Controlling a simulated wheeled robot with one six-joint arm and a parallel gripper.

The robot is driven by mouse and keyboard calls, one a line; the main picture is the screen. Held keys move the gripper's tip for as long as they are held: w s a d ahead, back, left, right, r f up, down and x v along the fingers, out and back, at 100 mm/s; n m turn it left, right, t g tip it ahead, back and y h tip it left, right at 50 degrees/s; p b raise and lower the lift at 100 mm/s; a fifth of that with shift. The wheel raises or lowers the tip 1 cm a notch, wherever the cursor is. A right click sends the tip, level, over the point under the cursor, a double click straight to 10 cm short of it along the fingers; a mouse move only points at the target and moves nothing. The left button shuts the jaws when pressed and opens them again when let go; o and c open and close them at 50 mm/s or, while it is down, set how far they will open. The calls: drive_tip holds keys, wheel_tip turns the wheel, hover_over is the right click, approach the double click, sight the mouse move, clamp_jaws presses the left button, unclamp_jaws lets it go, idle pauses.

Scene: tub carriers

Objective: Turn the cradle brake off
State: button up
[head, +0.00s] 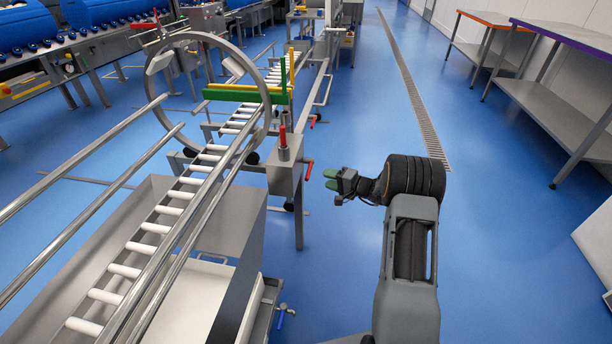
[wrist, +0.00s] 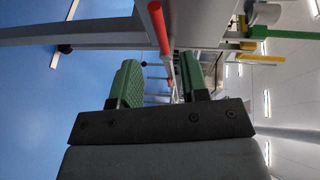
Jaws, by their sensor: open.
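The ring-shaped cradle (head: 262,100) stands around the roller track, with a grey steel box (head: 284,176) on a post at its right side. A red upright knob (head: 283,136) tops the box, and a red handle (head: 309,171) sticks out from its right side. I cannot tell which is labelled as the brake. My gripper (head: 332,179) has green fingertips and is open and empty, just right of the red handle and apart from it. In the wrist view, a red-gripped lever (wrist: 158,27) with a pale rod shows beyond my gripper (wrist: 160,76), roughly in line with the gap.
White rollers (head: 142,247) run along the track between steel rails. A grey tub (head: 225,225) stands below the track at left. A blue-handled valve (head: 284,309) is at its lower right. Steel tables (head: 550,103) line the right wall.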

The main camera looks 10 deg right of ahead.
sight(308, 172)
drive_tip(key=b+x, duration=0.1)
drive_tip(key=x, duration=0.8)
drive_tip(key=shift+w+a+f, duration=0.1)
drive_tip(key=shift+a, duration=0.05)
clamp_jaws()
